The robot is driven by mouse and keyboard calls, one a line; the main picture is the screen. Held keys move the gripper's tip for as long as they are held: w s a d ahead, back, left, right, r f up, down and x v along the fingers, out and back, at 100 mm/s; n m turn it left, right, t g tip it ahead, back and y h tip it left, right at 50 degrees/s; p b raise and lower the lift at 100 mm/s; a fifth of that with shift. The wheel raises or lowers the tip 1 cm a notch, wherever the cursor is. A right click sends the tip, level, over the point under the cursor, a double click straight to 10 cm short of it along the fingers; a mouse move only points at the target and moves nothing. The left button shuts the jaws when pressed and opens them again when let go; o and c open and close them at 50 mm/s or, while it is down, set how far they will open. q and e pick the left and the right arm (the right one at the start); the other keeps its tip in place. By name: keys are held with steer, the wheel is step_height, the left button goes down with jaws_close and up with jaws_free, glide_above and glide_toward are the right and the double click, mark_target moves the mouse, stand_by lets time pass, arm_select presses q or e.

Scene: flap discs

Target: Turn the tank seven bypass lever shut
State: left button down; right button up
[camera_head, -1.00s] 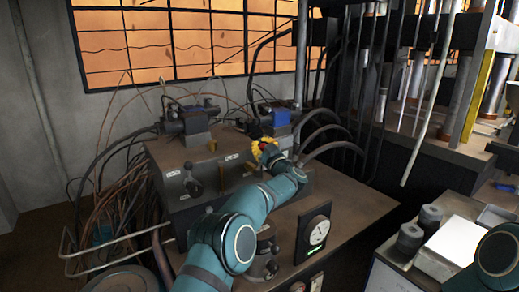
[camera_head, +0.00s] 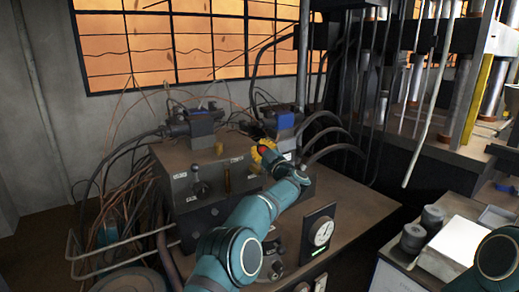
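A dark valve block (camera_head: 215,208) with small white labels stands on the bench. A short lever with a dark knob (camera_head: 198,189) sticks out of its front; the labels are too small to read, so I cannot tell which lever is tank seven's. A brass-coloured upright piece (camera_head: 227,179) stands right of it. A yellow part (camera_head: 260,151) with a red spot sits at the block's back right. My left gripper (camera_head: 268,154) is at that yellow part, at the end of my teal arm; its fingers are too small and hidden to read, and contact is unclear. My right gripper is outside the view.
Blue-topped valve units (camera_head: 284,119) and thick black hoses crowd behind the block. Tangled cables hang at the left. A side cart with a white plate (camera_head: 455,246) is at the right.

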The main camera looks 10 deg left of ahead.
arm_select(q)
steer(key=c, duration=0.6)
jaws_free()
steer(key=shift+s+d+f, duration=0.1)
steer(key=shift+s+d, duration=0.2)
steer(key=shift+d, duration=0.1)
steer(key=shift+c, duration=0.2)
steer(key=shift+a, duration=0.2)
steer(key=v, duration=1.2)
steer(key=shift+w, duration=0.1)
